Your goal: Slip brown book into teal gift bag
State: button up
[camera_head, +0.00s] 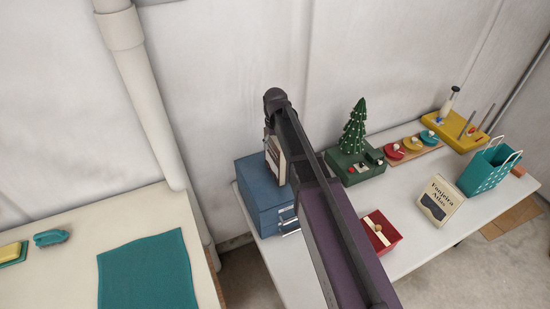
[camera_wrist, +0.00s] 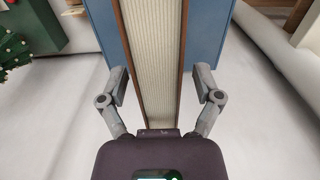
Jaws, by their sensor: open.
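The brown book (camera_head: 274,160) stands on the blue box, partly hidden by my arm in the head view. In the wrist view the book (camera_wrist: 152,60) shows its cream page edges between two brown cover edges. My gripper (camera_wrist: 161,82) is open, with one finger on each side of the book and visible gaps between. In the head view my arm hides the fingers. The teal gift bag (camera_head: 484,172), with white dots and pale handles, stands upright at the right end of the white table, far from my gripper.
The blue box (camera_head: 262,190) stands at the table's left end. A green tree (camera_head: 354,130) on a green base, a red tray (camera_head: 378,245), a cream atlas (camera_head: 440,203) and a yellow pegged stand (camera_head: 452,131) share the white table (camera_head: 418,250). Another table (camera_head: 50,255) is at left.

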aim_at(275, 139)
grip_shut()
jog(key=shift+r, duration=0.2)
dwell(0.3)
notch_tip(275, 139, up, 3)
jog(key=p, duration=0.3)
jog(key=shift+p, duration=0.3)
jog(key=shift+s+r, duration=0.2)
jog(key=shift+r, duration=0.1)
jog(key=s+a+r+p, duration=0.1)
jog(key=s+a, duration=0.2)
jog(key=s, duration=1.2)
jog(key=shift+s, duration=0.15)
